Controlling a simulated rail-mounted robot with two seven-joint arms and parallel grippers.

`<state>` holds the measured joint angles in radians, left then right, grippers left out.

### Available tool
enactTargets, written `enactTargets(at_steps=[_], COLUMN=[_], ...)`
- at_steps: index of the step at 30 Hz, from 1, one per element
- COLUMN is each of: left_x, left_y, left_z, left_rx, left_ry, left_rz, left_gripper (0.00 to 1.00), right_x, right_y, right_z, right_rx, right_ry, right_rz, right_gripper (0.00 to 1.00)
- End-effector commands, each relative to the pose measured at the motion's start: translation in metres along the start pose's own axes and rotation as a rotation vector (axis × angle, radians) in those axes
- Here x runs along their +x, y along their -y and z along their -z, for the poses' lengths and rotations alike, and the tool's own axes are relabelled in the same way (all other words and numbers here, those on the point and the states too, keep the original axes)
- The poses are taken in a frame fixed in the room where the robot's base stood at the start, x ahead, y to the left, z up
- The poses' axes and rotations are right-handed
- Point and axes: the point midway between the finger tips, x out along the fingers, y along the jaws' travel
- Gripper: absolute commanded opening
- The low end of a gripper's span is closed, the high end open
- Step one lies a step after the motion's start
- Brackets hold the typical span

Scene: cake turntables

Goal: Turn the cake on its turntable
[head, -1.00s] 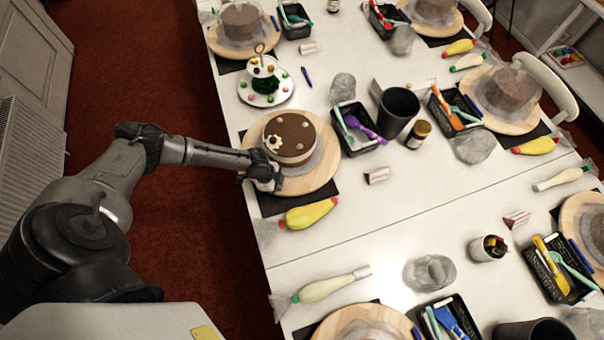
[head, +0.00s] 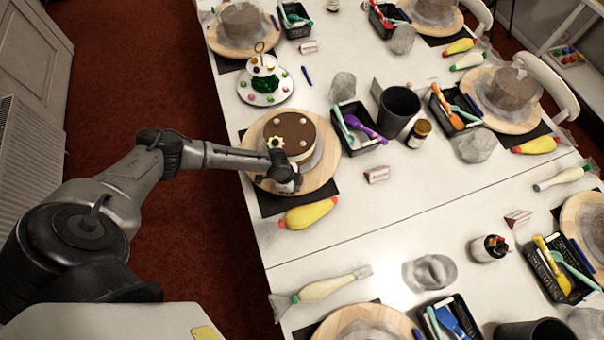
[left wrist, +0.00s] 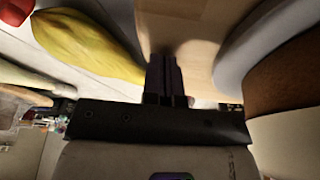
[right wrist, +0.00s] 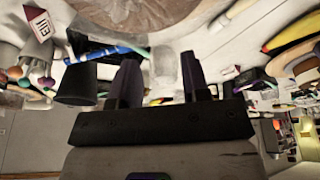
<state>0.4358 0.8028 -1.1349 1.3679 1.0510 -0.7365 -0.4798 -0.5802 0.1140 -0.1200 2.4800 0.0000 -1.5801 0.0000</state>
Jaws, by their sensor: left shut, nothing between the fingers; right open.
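The cake (head: 289,136) has a brown top, pale balls and a flower-shaped decoration, and stands on a round wooden turntable (head: 325,171) over a dark mat. Its side and the pale disc beneath it also show in the left wrist view (left wrist: 285,85). My left gripper (head: 290,184) is at the turntable's near edge, beside the cake. In the left wrist view its fingers (left wrist: 164,62) are shut together with nothing between them, against the wooden board. Whether they touch the wood I cannot tell. My right gripper (right wrist: 158,75) is open and empty, seen only in the right wrist view.
A yellow piping bag (head: 308,213) lies just in front of the turntable. A black tool tray (head: 358,128) and a dark cup (head: 398,110) stand to its right. A tiered sweet stand (head: 265,82) is behind. The table is clear around the small striped packet (head: 377,174).

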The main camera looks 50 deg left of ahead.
Motion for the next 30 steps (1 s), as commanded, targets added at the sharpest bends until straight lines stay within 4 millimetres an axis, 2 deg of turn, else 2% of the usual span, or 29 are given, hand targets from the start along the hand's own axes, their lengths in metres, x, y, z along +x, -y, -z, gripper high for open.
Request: enactTargets(at_steps=[7,19,30], left_x=[0.004,0.017,0.017], left_y=[0.004,0.026,0.028], left_z=[0.006,0.048,0.053], left_rx=[0.000,0.000,0.000], left_ry=[-0.001,-0.001,0.001], left_rz=[0.001,0.001,-0.001], left_gripper=[0.00,0.00,0.00], right_x=[0.005,0.025,0.026], right_y=[0.000,-0.002,-0.002], right_z=[-0.002,-0.009,-0.009], right_rx=[-0.001,-0.010,-0.009], right_ry=[0.000,0.002,0.002], right_rz=[0.000,-0.008,-0.007], right_gripper=[0.43,0.43,0.43])
